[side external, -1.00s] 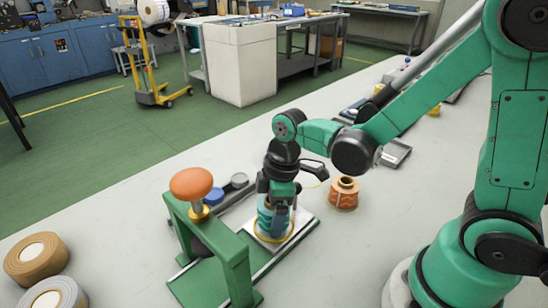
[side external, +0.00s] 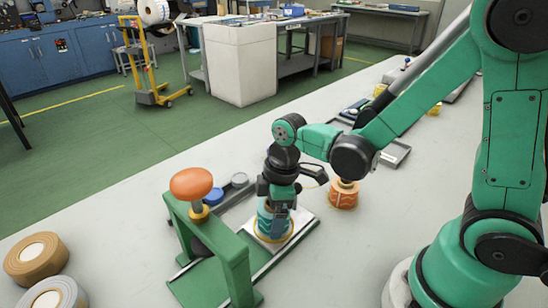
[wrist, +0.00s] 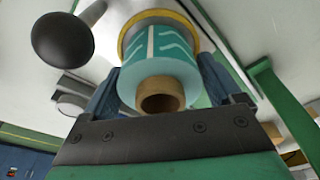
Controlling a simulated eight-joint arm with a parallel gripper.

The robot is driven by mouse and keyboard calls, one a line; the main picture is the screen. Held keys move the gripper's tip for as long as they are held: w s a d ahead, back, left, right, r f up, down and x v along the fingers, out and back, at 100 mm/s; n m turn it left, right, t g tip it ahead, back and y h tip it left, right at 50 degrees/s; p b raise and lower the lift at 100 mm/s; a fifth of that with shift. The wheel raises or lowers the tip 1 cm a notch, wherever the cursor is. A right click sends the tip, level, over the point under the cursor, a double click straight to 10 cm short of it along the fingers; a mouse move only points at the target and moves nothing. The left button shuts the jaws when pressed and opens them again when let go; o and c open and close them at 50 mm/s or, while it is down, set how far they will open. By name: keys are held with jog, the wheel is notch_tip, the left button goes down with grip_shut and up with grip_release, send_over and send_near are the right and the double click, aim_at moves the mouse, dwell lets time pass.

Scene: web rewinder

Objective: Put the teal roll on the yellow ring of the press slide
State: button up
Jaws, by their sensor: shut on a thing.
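The teal roll (side external: 265,218) is upright in my gripper (side external: 276,212), low over the white plate of the press slide (side external: 302,224). In the wrist view my gripper (wrist: 158,98) is shut on the teal roll (wrist: 155,68), one finger on each side. The roll has white stripes and a tan core. The yellow ring (side external: 288,236) shows around the roll's lower end, and also in the wrist view (wrist: 203,32). The roll's base is partly hidden, so I cannot tell whether it touches the plate.
The green press frame with an orange knob (side external: 192,183) stands just left of the slide. An orange patterned roll (side external: 344,195) stands to the right. Two tape rolls (side external: 37,258) lie at the lower left. The bench front is mostly clear.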

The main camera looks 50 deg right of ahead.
jog(key=shift+f, duration=0.3)
dwell(0.6)
jog(key=o, duration=0.8)
jog(key=shift+r, duration=0.1)
notch_tip(320, 180, up, 7)
jog(key=shift+r, duration=0.15)
dwell(0.3)
dwell(0.5)
jog(key=s+d+r+m+t+h, duration=0.1)
jog(key=d+r+m+t, duration=0.3)
jog(key=m, duration=0.6)
jog(key=shift+s+d+m+t, duration=0.35)
jog(key=shift+s+t, duration=0.35)
jog(key=shift+t, duration=0.4)
